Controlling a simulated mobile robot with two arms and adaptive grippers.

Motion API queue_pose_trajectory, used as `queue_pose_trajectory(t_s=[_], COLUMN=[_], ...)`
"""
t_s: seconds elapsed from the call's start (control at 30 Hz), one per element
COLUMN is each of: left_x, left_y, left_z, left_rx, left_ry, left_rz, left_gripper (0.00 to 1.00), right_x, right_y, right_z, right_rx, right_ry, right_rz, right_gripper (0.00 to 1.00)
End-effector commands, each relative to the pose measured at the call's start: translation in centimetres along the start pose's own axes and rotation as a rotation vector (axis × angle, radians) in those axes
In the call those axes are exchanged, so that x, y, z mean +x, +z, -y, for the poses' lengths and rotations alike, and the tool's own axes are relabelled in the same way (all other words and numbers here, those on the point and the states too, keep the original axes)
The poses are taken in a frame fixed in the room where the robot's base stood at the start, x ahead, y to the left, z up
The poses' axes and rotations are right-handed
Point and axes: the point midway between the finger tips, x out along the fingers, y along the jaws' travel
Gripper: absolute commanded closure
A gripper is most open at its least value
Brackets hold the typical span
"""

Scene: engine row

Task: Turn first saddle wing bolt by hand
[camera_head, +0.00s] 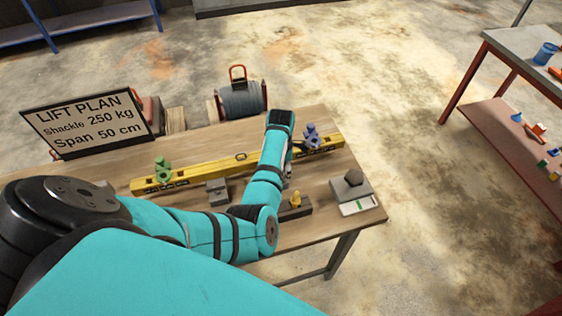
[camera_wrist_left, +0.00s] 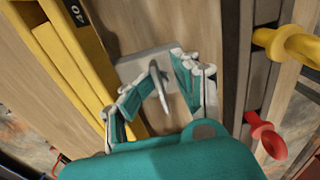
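A yellow beam (camera_head: 205,172) marked like a ruler lies along the table. A green bolt-like fitting (camera_head: 162,173) stands near its left end, a blue one (camera_head: 312,137) near its right end. I cannot tell which is the first saddle wing bolt. My left arm reaches over the beam; its gripper (camera_head: 291,158) is mostly hidden behind the forearm. In the left wrist view, my left gripper (camera_wrist_left: 157,88) has its fingers apart around a thin grey pin (camera_wrist_left: 158,86) by a grey plate (camera_wrist_left: 133,68); contact is unclear. The beam (camera_wrist_left: 82,60) runs at left. My right gripper is out of view.
A yellow peg (camera_head: 295,199) stands on a dark rack near the front; a red peg (camera_wrist_left: 268,135) shows in the wrist view.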

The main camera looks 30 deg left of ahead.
Motion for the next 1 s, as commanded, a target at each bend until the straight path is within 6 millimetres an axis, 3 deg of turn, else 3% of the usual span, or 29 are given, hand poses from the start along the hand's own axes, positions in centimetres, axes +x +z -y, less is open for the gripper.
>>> queue_pose_trajectory(t_s=[0.13, 0.27, 0.7, 1.0], left_x=[-0.3, -1.9, -10.5, -12.0], left_y=[0.0, 0.1, 0.1, 0.1], left_z=[-0.1, -0.2, -0.1, 0.0], left_rx=[0.0, -0.001, 0.0, 0.001], left_ry=[0.002, 0.005, 0.002, -0.001], left_rz=[-0.001, 0.002, 0.001, 0.0], left_gripper=[0.7, 0.7, 0.7, 0.7], right_x=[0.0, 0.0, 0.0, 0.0], right_y=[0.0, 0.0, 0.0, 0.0], right_z=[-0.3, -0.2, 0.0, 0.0], right_rx=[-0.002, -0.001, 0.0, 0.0], right_ry=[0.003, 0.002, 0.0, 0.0], right_rz=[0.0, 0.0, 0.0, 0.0], right_gripper=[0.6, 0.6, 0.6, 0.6])
